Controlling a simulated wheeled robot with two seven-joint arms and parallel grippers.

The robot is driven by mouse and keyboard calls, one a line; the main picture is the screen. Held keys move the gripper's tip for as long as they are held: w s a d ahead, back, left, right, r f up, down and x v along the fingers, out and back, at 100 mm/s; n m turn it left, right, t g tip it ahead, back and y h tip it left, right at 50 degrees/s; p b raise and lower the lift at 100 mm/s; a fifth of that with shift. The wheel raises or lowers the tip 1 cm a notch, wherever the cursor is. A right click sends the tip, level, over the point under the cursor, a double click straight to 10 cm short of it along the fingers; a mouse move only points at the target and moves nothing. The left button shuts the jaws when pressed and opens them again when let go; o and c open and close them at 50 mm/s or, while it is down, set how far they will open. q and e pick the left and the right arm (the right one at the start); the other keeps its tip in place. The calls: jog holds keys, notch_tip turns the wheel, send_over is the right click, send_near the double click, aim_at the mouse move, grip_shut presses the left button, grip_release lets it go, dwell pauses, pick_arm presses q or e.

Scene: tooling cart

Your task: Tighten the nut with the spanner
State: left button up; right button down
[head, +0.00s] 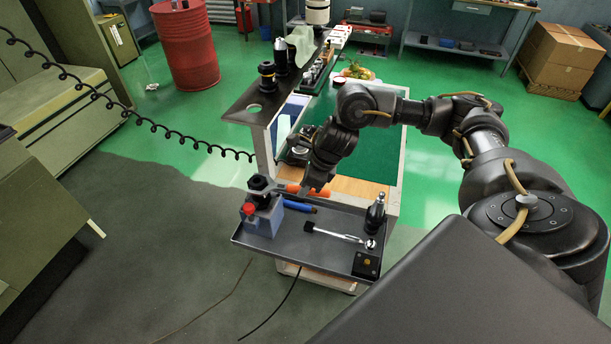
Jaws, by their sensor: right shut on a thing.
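My right gripper (316,191) reaches down over the back edge of the cart's grey tray. It is shut on an orange-handled tool (294,188), apparently the spanner; orange shows on both sides of the fingers. The tool's left end points toward a black nut-like piece (261,184) on top of a blue-grey block (266,219) with a red knob. Whether the tool touches this piece is too small to tell. My left gripper is not in view.
On the tray (322,259) lie a blue handle (299,207) and a chrome ratchet-like tool (342,235). A dark pointed holder (375,214) and a black box (366,264) stand at right. A raised shelf (246,108) with black holders runs behind. A coiled cable hangs left.

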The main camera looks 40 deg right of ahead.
jog(key=shift+r, duration=0.1)
jog(key=shift+s+a+m+p, duration=0.1)
jog(key=shift+a+m+p, duration=0.1)
jog(key=shift+m+p, duration=0.15)
jog(key=shift+s+d, duration=0.1)
jog(key=shift+d, duration=0.05)
